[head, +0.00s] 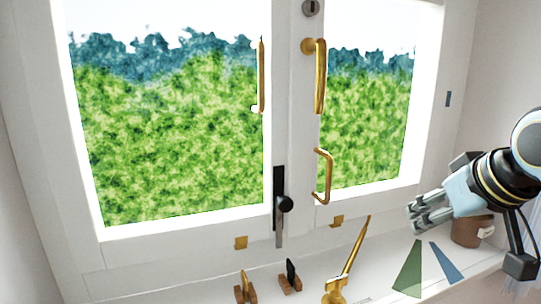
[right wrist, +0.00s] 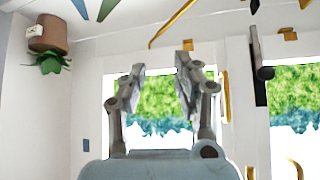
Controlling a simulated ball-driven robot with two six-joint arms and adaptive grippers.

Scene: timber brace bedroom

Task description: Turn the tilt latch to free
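No readable label marks the tilt latch, so I cannot tell which fitting it is. A black plate with a round knob (head: 284,204) and a grey bar below it sits upright on the middle window post; it also shows in the right wrist view (right wrist: 261,72). A brass lever (head: 352,252) rises tilted right from a brass base on the sill. My right gripper (head: 414,215) is open and empty, right of the lever and apart from every fitting. Its two spread fingers show in the right wrist view (right wrist: 162,68). My left gripper is not in view.
Brass handles (head: 320,80) stand on the window frames. Green (head: 408,270) and blue (head: 447,262) strips lie on the sill. A brown pot (head: 468,232) stands behind my right gripper. Wooden blocks (head: 290,283) with upright pieces sit at the front of the sill.

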